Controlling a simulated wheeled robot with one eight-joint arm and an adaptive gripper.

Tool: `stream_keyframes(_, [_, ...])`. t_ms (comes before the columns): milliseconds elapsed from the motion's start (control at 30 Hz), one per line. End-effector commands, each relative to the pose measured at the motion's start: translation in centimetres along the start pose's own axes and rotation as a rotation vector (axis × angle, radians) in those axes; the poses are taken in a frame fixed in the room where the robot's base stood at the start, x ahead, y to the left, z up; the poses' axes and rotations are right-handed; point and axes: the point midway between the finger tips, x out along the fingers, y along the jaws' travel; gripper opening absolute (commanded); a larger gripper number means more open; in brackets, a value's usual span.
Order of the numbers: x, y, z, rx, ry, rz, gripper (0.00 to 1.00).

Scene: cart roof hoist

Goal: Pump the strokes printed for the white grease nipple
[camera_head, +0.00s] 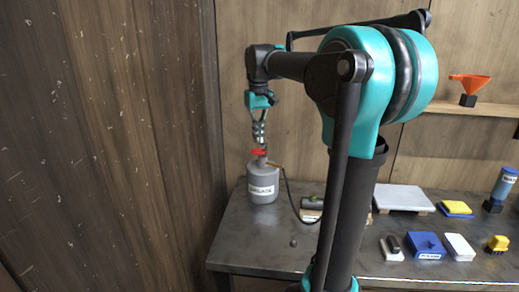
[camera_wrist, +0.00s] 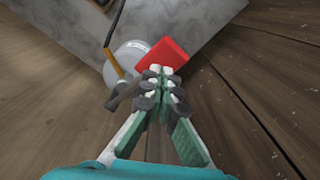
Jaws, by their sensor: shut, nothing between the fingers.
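A grey grease canister (camera_head: 262,186) with a white label stands upright at the left end of the dark bench. A red pump top (camera_head: 259,152) sits on it; the red part also shows in the wrist view (camera_wrist: 167,55). My gripper (camera_head: 259,140) is directly above the red part, pointing down, its fingers together. In the wrist view the gripper (camera_wrist: 162,73) has its fingertips at the red part's near edge; I cannot tell whether they touch it. A dark hose (camera_head: 291,200) runs from the canister towards a small labelled block (camera_head: 311,208). No white nipple can be made out, partly behind my arm.
The bench (camera_head: 236,240) also holds a white board (camera_head: 402,197), a blue box (camera_head: 427,244), white blocks, a yellow sponge-like block (camera_head: 456,208) and a blue bottle (camera_head: 504,184). A wooden wall (camera_head: 110,130) is close on the left.

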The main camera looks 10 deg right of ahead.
Motion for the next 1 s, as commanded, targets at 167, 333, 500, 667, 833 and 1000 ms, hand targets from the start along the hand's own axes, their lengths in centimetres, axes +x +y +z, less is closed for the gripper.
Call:
stream_keyframes(167, [-1.7,0.0,0.0,0.000,0.000,0.000,0.00])
stream_keyframes(333, [-3.3,0.0,0.0,0.000,0.000,0.000,0.00])
stream_keyframes(500, [-4.6,0.0,0.0,0.000,0.000,0.000,0.00])
stream_keyframes(667, [-5.1,0.0,0.0,0.000,0.000,0.000,0.00])
stream_keyframes(833, [-5.1,0.0,0.0,0.000,0.000,0.000,0.00])
stream_keyframes(1000, [-5.1,0.0,0.0,0.000,0.000,0.000,0.00])
